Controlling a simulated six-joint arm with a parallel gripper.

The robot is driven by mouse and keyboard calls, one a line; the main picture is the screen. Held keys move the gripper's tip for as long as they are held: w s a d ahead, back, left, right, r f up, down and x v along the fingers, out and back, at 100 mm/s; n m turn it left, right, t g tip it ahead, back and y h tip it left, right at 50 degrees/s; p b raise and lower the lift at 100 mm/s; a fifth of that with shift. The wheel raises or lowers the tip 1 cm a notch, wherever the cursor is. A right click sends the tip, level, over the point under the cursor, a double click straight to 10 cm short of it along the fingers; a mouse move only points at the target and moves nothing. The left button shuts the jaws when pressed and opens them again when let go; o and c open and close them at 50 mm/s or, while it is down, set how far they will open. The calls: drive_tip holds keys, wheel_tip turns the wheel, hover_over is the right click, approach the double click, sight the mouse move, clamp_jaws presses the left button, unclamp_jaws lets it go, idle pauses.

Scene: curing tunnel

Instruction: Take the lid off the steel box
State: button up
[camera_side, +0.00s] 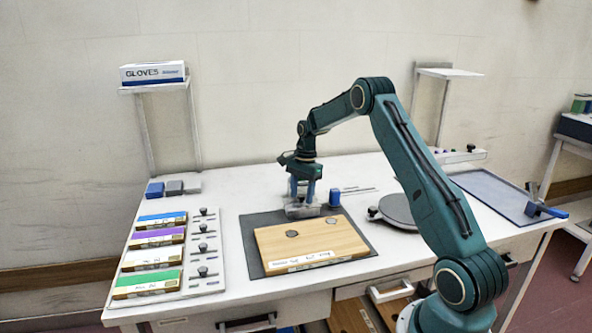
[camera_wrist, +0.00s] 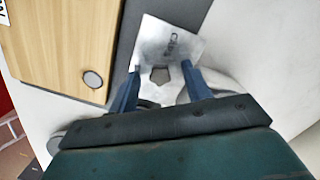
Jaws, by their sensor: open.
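The steel box (camera_side: 302,211) is a small shiny grey block at the back edge of the dark mat in the side view. In the wrist view its bright metal top (camera_wrist: 168,40) carries dark lettering and a dark five-sided shape, which may be a knob or an opening. I cannot tell the lid from the box body. My gripper (camera_side: 302,196) points down over the box, with its blue fingers apart. In the wrist view my gripper (camera_wrist: 162,72) has the five-sided shape between its fingertips. Whether the fingers touch the metal cannot be told.
A wooden board (camera_side: 318,243) with round inlays lies on the dark mat (camera_side: 248,228), in front of the box. A blue block (camera_side: 335,197) stands close right of it. A round grey plate (camera_side: 400,211) is farther right. Coloured blocks on a white panel (camera_side: 205,262) are at left.

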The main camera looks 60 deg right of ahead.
sight(302, 195)
clamp_jaws()
idle(0.3)
drive_tip(key=shift+r, duration=0.15)
wheel_tip(302, 195, up, 10)
idle(0.6)
idle(0.4)
